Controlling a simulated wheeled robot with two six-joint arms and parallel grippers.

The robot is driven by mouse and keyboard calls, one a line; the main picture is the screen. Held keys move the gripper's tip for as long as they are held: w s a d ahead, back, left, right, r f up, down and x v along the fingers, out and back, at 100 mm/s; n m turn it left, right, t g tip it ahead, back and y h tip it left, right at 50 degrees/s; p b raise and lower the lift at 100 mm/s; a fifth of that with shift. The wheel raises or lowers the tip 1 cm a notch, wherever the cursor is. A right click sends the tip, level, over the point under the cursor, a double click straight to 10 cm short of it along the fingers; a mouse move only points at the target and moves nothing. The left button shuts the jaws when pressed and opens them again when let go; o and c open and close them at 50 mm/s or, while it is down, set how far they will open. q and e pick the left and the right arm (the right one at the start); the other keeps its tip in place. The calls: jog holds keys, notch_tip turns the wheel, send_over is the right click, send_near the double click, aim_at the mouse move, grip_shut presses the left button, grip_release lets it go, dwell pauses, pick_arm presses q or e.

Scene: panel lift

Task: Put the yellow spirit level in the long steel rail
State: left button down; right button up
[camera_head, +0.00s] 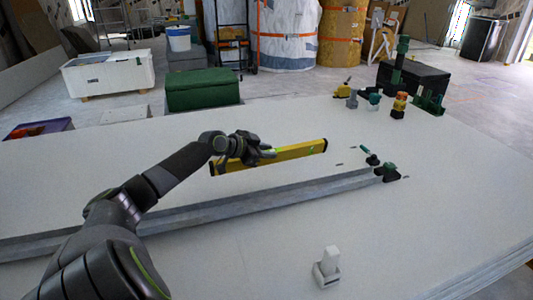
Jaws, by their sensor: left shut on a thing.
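The yellow spirit level (300,150) is a long bar with black ends, lying at a slant beyond the rail. My left gripper (262,153) is shut on it left of its middle, and hides part of it. The level appears close above the board; I cannot tell whether it touches. The long steel rail (270,200) is a grey channel running from the left edge to the right of the middle, nearer to me than the level. My left arm crosses over the rail and hides part of it. My right gripper is not in view.
The large pale board (420,200) is mostly bare. Green and black clamps (388,172) sit at the rail's right end. A small white block piece (327,268) stands at the front. Several tools, including an orange-topped one (399,105), stand at the far right edge.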

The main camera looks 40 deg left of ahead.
pick_arm(q)
jog(key=shift+r, duration=0.3)
